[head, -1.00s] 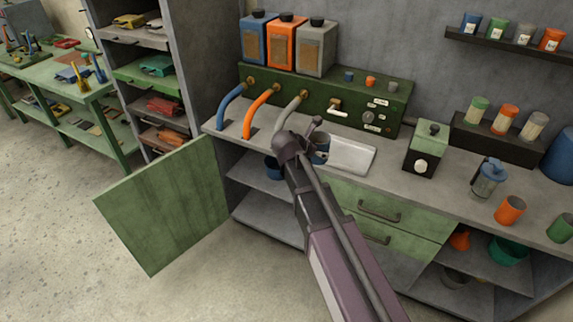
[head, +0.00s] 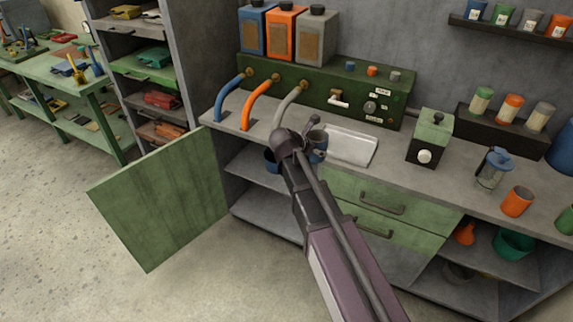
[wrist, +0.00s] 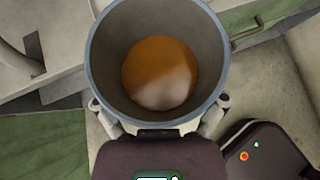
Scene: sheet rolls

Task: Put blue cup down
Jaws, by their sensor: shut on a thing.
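The blue cup (wrist: 160,55) fills the top of the wrist view. I look into its grey inside, and orange-brown liquid lies at the bottom. My gripper (wrist: 160,115) has a finger on each side of the cup's near wall and is shut on it. In the head view the blue cup (head: 318,143) shows partly behind my gripper (head: 308,136), at the counter's front edge beside the white tray. It looks upright. I cannot tell whether its base touches anything.
The white tray (head: 349,146) lies on the grey counter (head: 390,170). A green box with a white knob (head: 430,138) stands to its right. Blue, orange and grey hoses (head: 258,104) hang at the left. The green cabinet door (head: 160,205) stands open, with a blue container (head: 271,160) inside.

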